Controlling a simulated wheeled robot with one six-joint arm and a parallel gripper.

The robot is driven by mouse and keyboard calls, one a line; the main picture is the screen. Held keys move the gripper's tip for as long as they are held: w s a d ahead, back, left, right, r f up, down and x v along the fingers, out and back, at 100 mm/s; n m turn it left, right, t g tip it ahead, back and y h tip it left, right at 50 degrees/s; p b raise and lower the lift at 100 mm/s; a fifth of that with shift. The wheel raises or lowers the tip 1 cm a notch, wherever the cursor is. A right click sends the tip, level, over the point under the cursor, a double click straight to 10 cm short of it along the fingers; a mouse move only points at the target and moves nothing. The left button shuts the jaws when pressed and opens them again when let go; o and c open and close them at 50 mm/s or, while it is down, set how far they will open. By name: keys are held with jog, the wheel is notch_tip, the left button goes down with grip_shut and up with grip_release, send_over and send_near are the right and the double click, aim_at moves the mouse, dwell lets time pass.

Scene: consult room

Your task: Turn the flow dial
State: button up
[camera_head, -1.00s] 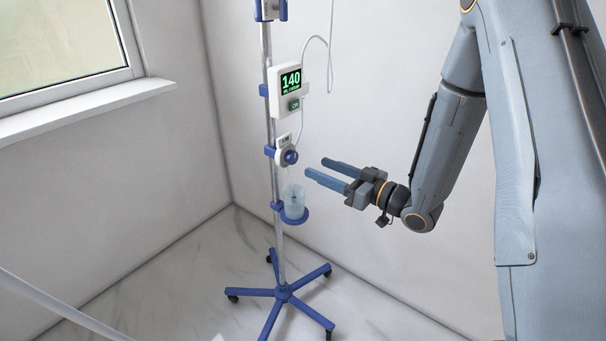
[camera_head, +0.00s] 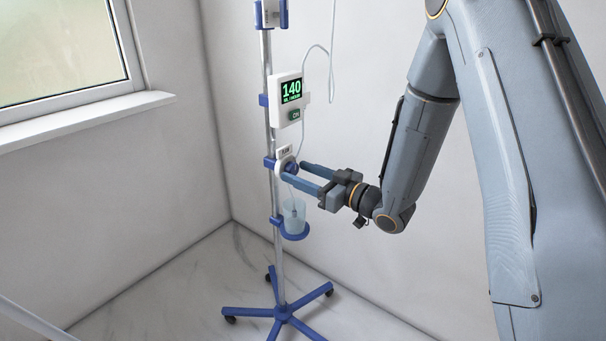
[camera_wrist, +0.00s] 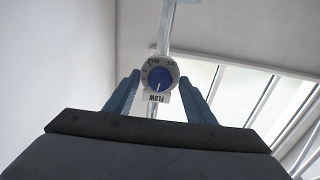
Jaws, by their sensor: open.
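The flow dial (camera_wrist: 160,78) is a round blue knob with a pale pointer line, set in a white ring with markings and a FLOW label (camera_wrist: 156,98). In the wrist view it sits between and just beyond my two blue fingertips. In the head view the dial's white plate (camera_head: 284,154) is clamped on the pole, and my fingers hide most of the knob. My gripper (camera_head: 293,171) is open, with one finger on each side of the dial. I cannot tell whether either finger touches it. The wrist view shows my gripper (camera_wrist: 159,85) empty.
A white pump box (camera_head: 288,98) reading 140 is clamped above the dial, with a thin tube (camera_head: 329,62) looping beside it. A clear cup (camera_head: 294,214) in a blue ring holder (camera_head: 296,236) hangs below. The stand has a blue wheeled base (camera_head: 283,311).

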jog(key=shift+a, duration=0.1)
jog(key=c, duration=1)
jog(key=shift+c, duration=0.4)
jog(key=o, duration=1.1)
jog(key=shift+v, duration=4)
